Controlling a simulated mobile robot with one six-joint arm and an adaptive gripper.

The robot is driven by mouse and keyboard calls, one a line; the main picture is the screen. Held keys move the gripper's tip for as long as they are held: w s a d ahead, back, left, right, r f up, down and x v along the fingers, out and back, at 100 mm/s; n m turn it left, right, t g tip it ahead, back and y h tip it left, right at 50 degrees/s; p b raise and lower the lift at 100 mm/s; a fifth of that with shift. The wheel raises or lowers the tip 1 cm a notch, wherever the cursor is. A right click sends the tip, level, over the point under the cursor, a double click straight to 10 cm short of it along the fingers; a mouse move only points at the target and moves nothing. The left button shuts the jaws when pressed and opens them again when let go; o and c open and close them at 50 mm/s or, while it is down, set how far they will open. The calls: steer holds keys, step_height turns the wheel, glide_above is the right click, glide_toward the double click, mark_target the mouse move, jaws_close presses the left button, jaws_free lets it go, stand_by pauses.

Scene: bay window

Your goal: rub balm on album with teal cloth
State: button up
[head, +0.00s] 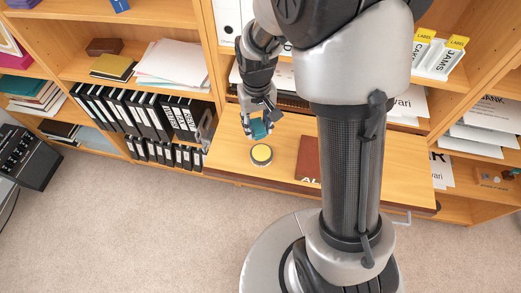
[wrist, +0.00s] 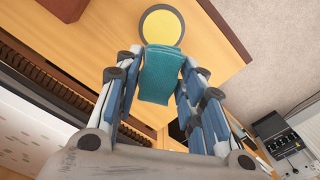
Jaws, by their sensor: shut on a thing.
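The teal cloth (head: 259,129) is held between the fingers of my gripper (head: 256,118), above the wooden desk surface (head: 232,150). The wrist view shows the folded teal cloth (wrist: 160,75) between the blue-padded fingers of my gripper (wrist: 158,85). A round tin of yellow balm (head: 261,155) sits on the desk just below the cloth in the head view. In the wrist view the balm (wrist: 163,27) lies just beyond the cloth, which overlaps its lower edge; I cannot tell if they touch. The brown album (head: 308,160) lies right of the balm, partly hidden by my column.
Shelves with black binders (head: 140,115), papers (head: 172,65) and books stand behind and left of the desk. White card boxes (head: 440,58) stand on the right shelf. A dark machine (head: 25,158) is at the far left. The desk between balm and album is clear.

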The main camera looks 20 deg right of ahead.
mark_target(262, 133)
steer(key=shift+s, duration=0.15)
steer(key=s, duration=0.1)
steer(key=s+b, duration=0.1)
steer(key=shift+s+d+f, duration=0.2)
steer(key=shift+s+f, duration=0.1)
steer(key=shift+f, duration=0.1)
steer(key=shift+w+f+b, duration=0.1)
steer(key=shift+f+b, duration=0.4)
steer(key=shift+f, duration=0.2)
steer(key=shift+f+b, duration=1.85)
steer(key=shift+f, duration=0.4)
steer(key=shift+f+b, duration=0.3)
steer(key=shift+f, duration=0.25)
step_height(262, 133, up, 7)
steer(key=p, duration=0.6)
steer(key=shift+r, duration=0.15)
steer(key=shift+w, duration=0.1)
